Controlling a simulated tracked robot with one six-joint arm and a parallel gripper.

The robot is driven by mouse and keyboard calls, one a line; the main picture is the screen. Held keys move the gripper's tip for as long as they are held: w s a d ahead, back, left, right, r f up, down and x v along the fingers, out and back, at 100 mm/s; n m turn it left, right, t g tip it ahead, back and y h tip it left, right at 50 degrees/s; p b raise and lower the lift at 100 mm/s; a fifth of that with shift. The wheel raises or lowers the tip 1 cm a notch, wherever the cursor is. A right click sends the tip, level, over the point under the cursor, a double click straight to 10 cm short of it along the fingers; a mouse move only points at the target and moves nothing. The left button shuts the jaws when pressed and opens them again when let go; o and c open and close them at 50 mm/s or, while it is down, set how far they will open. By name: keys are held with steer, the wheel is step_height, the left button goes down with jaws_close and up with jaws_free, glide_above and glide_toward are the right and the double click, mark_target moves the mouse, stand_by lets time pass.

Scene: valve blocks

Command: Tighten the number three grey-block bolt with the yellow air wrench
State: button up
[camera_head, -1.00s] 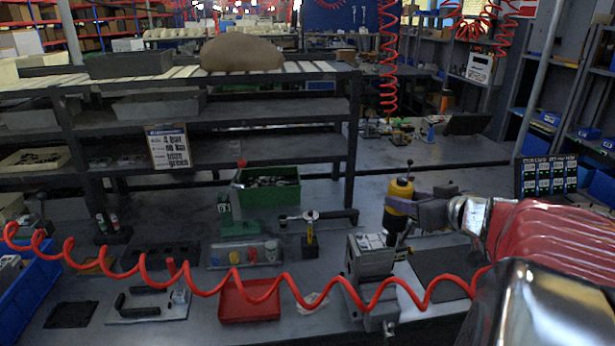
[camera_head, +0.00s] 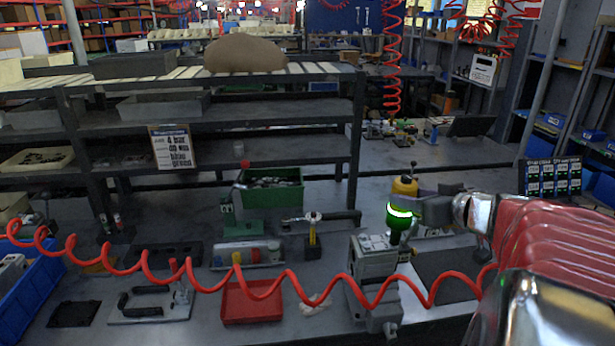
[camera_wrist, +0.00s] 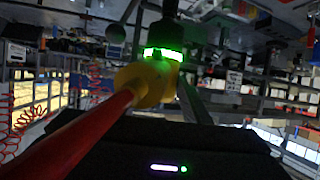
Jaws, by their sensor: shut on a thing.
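My gripper (camera_head: 430,208) is shut on the yellow air wrench (camera_head: 405,186) and holds it upright over the grey block (camera_head: 373,258). A green ring glows around the wrench. The wrench also shows in the wrist view (camera_wrist: 140,84), with its green light lit and the red hose running from it. The wrench's lower end is at the right part of the block's top; I cannot tell whether it sits on a bolt. The bolts and their numbers are too small or hidden to read.
A coiled red hose (camera_head: 262,290) stretches across the bench front. A red tray (camera_head: 250,303), a green bin (camera_head: 270,192), a torque wrench (camera_head: 318,217) and a blue bin (camera_head: 28,285) stand around. A dark mat (camera_head: 448,272) lies right of the block.

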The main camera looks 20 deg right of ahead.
steer(key=shift+r, duration=0.25)
steer(key=shift+r, duration=2.9)
steer(key=shift+w+a, duration=0.1)
